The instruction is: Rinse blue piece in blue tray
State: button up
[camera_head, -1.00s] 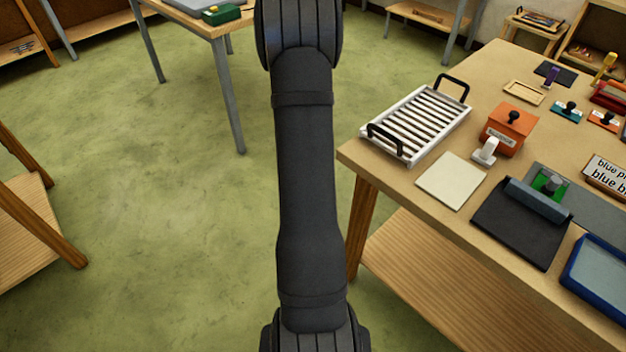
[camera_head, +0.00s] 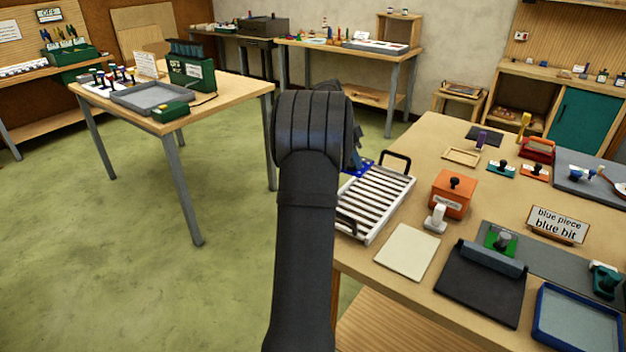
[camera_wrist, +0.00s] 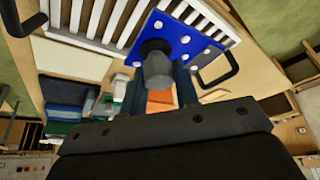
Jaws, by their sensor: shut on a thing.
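My gripper (camera_wrist: 160,88) is shut on the grey knob of the blue piece (camera_wrist: 184,42), a flat blue plate with white dots. In the head view the blue piece (camera_head: 360,169) shows partly behind my arm, by the far left part of the white slatted rack (camera_head: 376,205). Whether it touches the rack is unclear. The blue tray (camera_head: 540,318), with a blue rim and a pale grey-blue inside, is at the bottom right of the head view, well apart from the piece.
Between rack and tray stand an orange box (camera_head: 452,198), a cream square (camera_head: 407,251) and a black mat with a roller (camera_head: 480,285). A sign (camera_head: 557,224) reads "blue piece blue bit". A second table (camera_head: 225,98) with a grey tray is at left.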

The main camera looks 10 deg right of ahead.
jog(key=s+d+r+m+g+y, duration=0.1)
jog(key=s+d+r+m+g, duration=0.3)
jog(key=s+d, duration=0.65)
jog(key=s+d+r+m, duration=0.2)
jog(key=s+d+m, duration=0.4)
jog(key=s+d, duration=0.4)
jog(key=s+d+f+m+y, duration=0.1)
jog(key=s+d+f+m, duration=0.2)
jog(key=s, duration=0.7)
jog(key=s+d+f+m+y, duration=0.1)
jog(key=s+d+f+m, duration=0.2)
jog(key=s+d, duration=0.4)
jog(key=s+d+f+m+g+y, duration=0.1)
jog(key=s+d+f, duration=0.4)
jog(key=s, duration=0.8)
jog(key=shift+d+f+m+y, duration=0.2)
jog(key=shift+f+m+y, duration=0.1)
jog(key=shift+m, duration=0.6)
jog(key=shift+w, duration=0.15)
jog(key=shift+f, duration=2.65)
jog(key=shift+f, duration=0.3)
jog(key=shift+s+d, duration=0.3)
